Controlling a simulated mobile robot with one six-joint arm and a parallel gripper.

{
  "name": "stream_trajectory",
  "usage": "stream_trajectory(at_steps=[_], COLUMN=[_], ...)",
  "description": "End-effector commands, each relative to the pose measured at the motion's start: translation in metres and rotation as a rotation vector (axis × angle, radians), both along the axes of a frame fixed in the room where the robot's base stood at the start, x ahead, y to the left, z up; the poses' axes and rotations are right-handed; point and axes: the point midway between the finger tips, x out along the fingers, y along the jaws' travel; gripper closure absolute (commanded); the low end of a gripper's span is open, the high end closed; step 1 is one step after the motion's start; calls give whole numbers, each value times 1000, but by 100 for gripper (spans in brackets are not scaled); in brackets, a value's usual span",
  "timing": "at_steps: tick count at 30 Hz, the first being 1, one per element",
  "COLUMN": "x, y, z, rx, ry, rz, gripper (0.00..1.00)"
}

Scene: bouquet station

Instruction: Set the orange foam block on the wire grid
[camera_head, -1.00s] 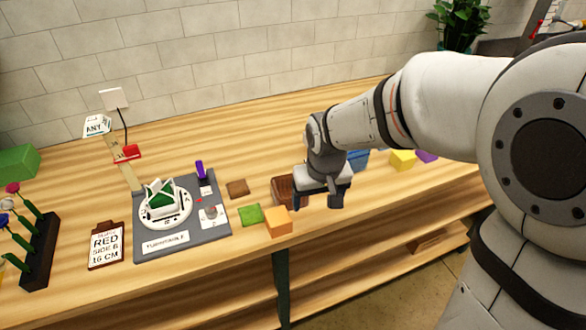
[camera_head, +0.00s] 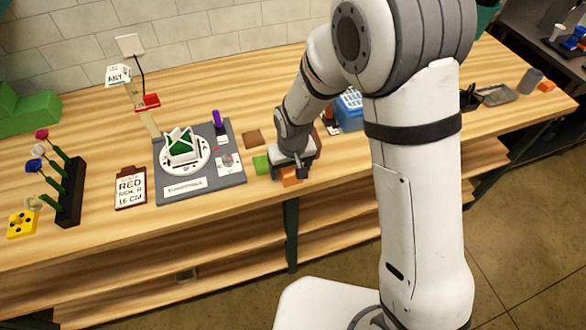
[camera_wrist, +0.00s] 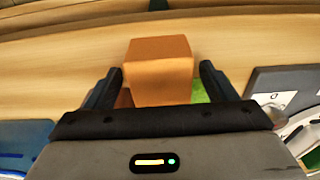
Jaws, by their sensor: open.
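The orange foam block (camera_head: 290,181) is on the wooden table near its front edge. In the wrist view the orange foam block (camera_wrist: 160,68) sits between my two fingers, with visible gaps at both sides. My gripper (camera_wrist: 160,77) is open and empty around the block; in the head view my gripper (camera_head: 289,170) is low over it and hides part of it. I cannot make out the wire grid for certain; a blue box (camera_head: 349,119) with a pale grid-like top stands behind my wrist, partly hidden.
A green block (camera_head: 261,164) is just left of the gripper, and a brown block (camera_head: 253,137) lies behind it. A grey turntable board (camera_head: 215,178) stands further left. A dark tray (camera_head: 496,95) and a grey cup (camera_head: 530,81) are at the far right.

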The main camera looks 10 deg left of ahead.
Motion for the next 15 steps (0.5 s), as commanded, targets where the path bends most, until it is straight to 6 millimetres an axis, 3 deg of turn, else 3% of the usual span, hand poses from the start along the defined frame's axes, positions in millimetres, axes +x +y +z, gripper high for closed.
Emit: stream_trajectory(at_steps=[9, 15], x=[1, 1], y=[0, 0], z=[-5, -5], rx=[0, 0], ry=[0, 0], rz=[-1, -2], gripper=[22, 38])
